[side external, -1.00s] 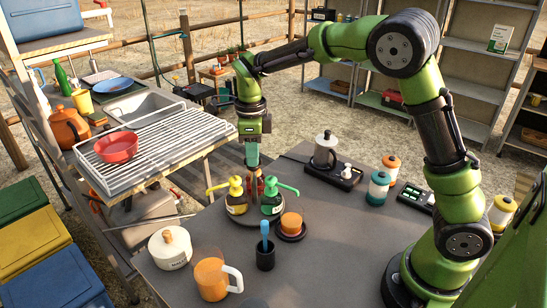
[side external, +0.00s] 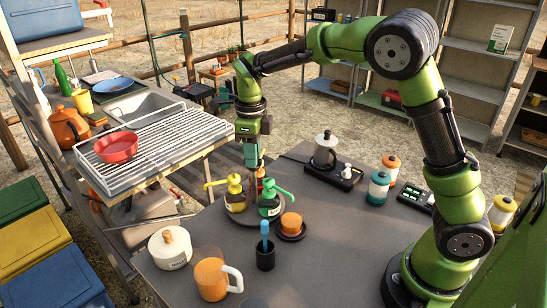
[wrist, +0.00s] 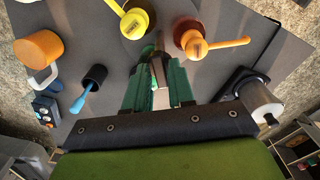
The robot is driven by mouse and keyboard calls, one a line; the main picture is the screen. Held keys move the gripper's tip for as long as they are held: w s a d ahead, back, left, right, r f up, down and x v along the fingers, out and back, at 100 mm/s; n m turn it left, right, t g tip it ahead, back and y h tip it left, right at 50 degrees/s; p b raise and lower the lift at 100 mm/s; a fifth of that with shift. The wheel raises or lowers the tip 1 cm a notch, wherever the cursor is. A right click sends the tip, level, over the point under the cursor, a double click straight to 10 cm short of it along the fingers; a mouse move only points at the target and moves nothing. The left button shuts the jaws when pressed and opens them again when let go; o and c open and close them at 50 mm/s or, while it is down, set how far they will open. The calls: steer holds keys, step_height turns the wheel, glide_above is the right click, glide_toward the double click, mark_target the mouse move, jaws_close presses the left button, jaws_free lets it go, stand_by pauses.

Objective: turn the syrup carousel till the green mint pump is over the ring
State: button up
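The round carousel (side external: 241,221) stands on the grey table. It bears a yellow pump bottle (side external: 235,197) at left and the green mint pump (side external: 269,200) at right, its spout pointing right. A red pump is partly hidden behind them; in the wrist view a red-brown bottle with an orange spout (wrist: 205,42) shows beside the yellow one (wrist: 134,20). My gripper (side external: 251,166) points down just above the carousel's back part. Its green fingers (wrist: 160,88) have a narrow brown and pale strip between them; whether they grip it is unclear. I cannot make out the ring for certain.
An orange cup on a dark saucer (side external: 291,235) stands right of the carousel. A black cup with a blue-handled tool (side external: 265,257) and an orange mug (side external: 212,279) are in front. A coffee pot (side external: 325,153) is behind right. A white lidded pot (side external: 170,248) is at left.

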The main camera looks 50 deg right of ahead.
steer(key=shift+o, duration=1.2)
step_height(320, 180, up, 17)
